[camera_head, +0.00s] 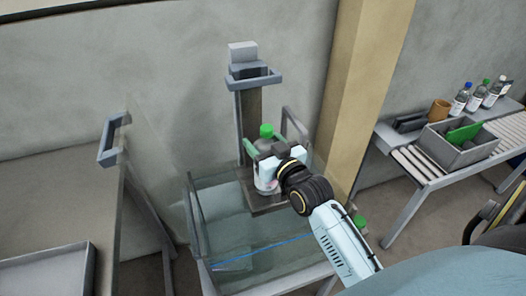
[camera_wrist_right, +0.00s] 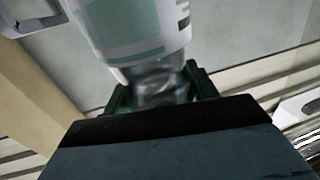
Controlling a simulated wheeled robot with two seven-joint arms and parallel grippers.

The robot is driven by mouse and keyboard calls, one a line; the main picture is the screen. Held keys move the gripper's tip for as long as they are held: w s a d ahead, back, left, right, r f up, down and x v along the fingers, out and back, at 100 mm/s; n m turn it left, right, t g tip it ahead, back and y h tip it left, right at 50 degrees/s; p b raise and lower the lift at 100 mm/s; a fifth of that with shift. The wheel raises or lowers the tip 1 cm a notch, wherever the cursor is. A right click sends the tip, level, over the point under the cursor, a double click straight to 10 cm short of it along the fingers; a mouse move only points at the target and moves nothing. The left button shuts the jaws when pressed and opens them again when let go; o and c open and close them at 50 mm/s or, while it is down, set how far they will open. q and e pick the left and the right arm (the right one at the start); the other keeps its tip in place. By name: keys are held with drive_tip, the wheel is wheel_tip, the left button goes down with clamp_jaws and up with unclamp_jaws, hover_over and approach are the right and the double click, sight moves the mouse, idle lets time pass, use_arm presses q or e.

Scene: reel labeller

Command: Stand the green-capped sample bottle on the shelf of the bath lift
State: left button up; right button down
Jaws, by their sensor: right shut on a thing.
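The green-capped sample bottle (camera_head: 266,140) is upright over the shelf (camera_head: 270,204) of the bath lift (camera_head: 251,110). My right gripper (camera_head: 262,152) is shut on it from the right side. In the right wrist view the bottle (camera_wrist_right: 145,40) shows its white and green label and clear lower part between the green finger pads. I cannot tell whether its base touches the shelf, as the gripper covers part of it. The shelf stands above the glass water bath (camera_head: 225,230). My left gripper is not in view.
A roller conveyor (camera_head: 425,170) on the right carries a grey bin (camera_head: 465,150) with a green item. Several bottles and a brown cup (camera_head: 440,109) stand behind it. A tan pillar (camera_head: 362,90) rises behind my right arm. A table with a tray (camera_head: 45,275) is on the left.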

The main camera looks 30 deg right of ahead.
wheel_tip(320, 180, down, 2)
drive_tip(key=shift+f, duration=0.15)
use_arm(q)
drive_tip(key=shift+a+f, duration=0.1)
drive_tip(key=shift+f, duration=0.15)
use_arm(e)
drive_tip(key=c, duration=0.8)
unclamp_jaws()
drive_tip(key=shift+f, duration=0.15)
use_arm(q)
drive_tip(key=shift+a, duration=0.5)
use_arm(e)
drive_tip(key=o, duration=0.3)
drive_tip(key=shift+o, duration=0.2)
